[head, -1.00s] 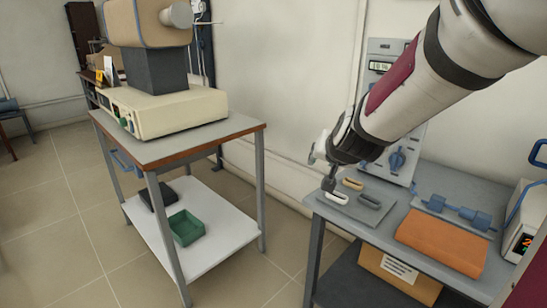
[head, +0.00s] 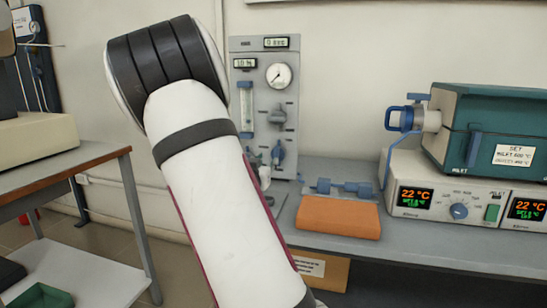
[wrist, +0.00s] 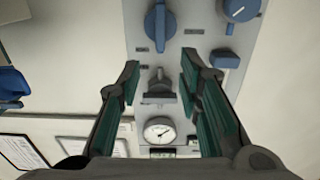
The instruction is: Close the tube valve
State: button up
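The tube end (head: 428,120) on the teal tube furnace (head: 490,135) is pale and carries a blue loop handle (head: 400,118) and a small blue top handle (head: 418,97). I cannot tell which part is the tube valve. In the wrist view, my gripper (wrist: 160,72) is open and empty, facing the panel upside down. Its fingers frame a dark T-shaped knob (wrist: 158,85), apparently apart from it; a blue handle (wrist: 157,25) shows above. The head view hides my gripper behind my arm.
A grey bench (head: 440,245) holds an orange block (head: 338,217), a blue dumbbell-shaped part (head: 345,188) and a controller (head: 450,195) under the furnace. A second table (head: 65,180) stands at left. Wall space between panel and furnace is clear.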

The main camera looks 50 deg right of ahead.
aim_at(276, 151)
jog(key=b+x, duration=0.2)
jog(key=x, duration=0.8)
grip_shut()
